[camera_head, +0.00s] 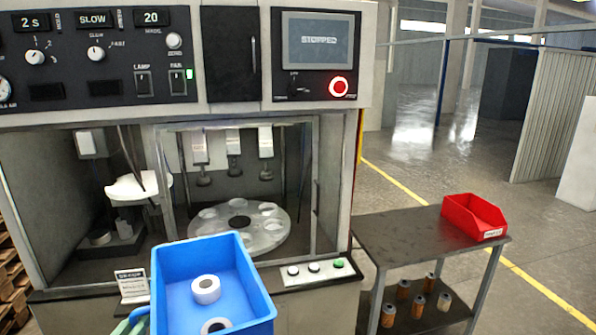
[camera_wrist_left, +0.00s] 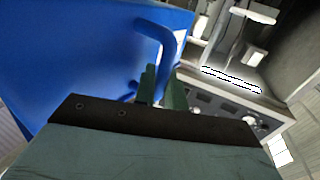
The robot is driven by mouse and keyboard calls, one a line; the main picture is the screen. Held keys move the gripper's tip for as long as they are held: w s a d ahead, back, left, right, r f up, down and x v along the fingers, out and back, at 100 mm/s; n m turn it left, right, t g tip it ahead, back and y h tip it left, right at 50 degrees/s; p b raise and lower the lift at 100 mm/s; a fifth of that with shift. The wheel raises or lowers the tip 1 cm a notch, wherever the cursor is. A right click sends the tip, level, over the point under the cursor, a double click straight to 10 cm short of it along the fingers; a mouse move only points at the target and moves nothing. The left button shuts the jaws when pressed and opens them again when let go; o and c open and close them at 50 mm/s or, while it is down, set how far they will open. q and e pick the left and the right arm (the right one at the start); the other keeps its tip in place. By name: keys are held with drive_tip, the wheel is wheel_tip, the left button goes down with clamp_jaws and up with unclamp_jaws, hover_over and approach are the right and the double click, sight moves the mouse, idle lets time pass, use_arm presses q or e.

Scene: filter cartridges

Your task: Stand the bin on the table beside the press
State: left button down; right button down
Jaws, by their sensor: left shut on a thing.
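The blue bin (camera_head: 238,279) is held up in front of the press (camera_head: 235,110), with white ring-shaped cartridges (camera_head: 206,289) inside it. My left gripper (camera_head: 138,317) is at the bin's left side, at the bottom edge of the head view. In the left wrist view its green fingers (camera_wrist_left: 163,88) are shut on the bin's handle, and the bin wall (camera_wrist_left: 85,60) fills the upper left. The dark table (camera_head: 400,240) stands to the right of the press, apart from the bin. My right gripper is not in view.
A red bin (camera_head: 472,217) stands at the table's right end; the table's left and middle top is clear. Several small canisters (camera_head: 417,307) stand on its lower shelf. A button panel (camera_head: 315,271) and a small sign (camera_head: 131,284) are on the press front near the bin.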

use_arm(q)
drive_tip(key=shift+s+d+f+n+y, duration=0.1)
drive_tip(key=shift+s+d+n+y, duration=0.2)
drive_tip(key=shift+d, duration=0.95)
drive_tip(key=shift+s+d+f+n+y, duration=0.1)
drive_tip(key=shift+s+d+n+y, duration=0.25)
drive_tip(key=shift+d, duration=0.9)
drive_tip(key=shift+s+d+n+y, duration=0.15)
drive_tip(key=shift+s+d+y, duration=0.25)
drive_tip(key=shift+d, duration=0.85)
drive_tip(key=shift+d+y, duration=0.25)
wheel_tip(320, 180, down, 18)
drive_tip(key=b, duration=1.8)
drive_tip(key=shift+r, duration=0.1)
